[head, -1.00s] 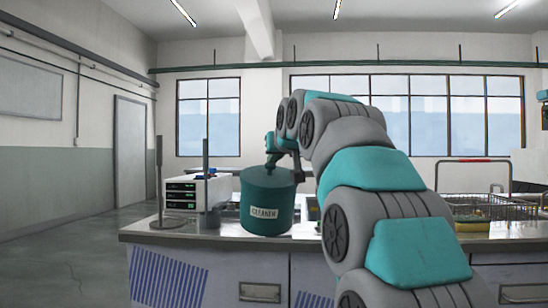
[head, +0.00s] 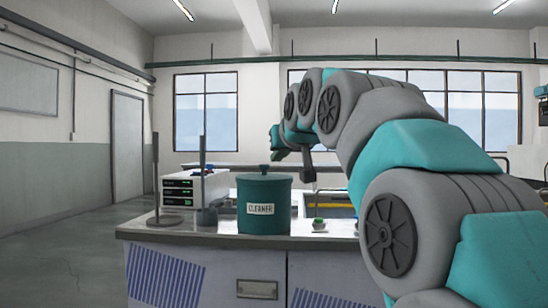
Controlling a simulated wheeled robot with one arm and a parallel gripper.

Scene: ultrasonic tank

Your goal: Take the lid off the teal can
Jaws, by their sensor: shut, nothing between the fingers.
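The teal can (head: 250,213), with a white CLEANER label, stands upright near the front of the bench. Its teal lid (head: 279,178) with a small knob on top is on the can. My gripper (head: 308,176) hangs in the air to the right of the lid, apart from it and around the height of the knob. It is shut and holds nothing. Its fingers are small and dark in this view.
A metal stand (head: 156,190) and a white instrument box (head: 180,191) with green displays are left of the can. A dark upright rod on a base (head: 206,214) stands between them and the can. A small dish-like item (head: 319,226) lies right of it. My arm hides the bench's right side.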

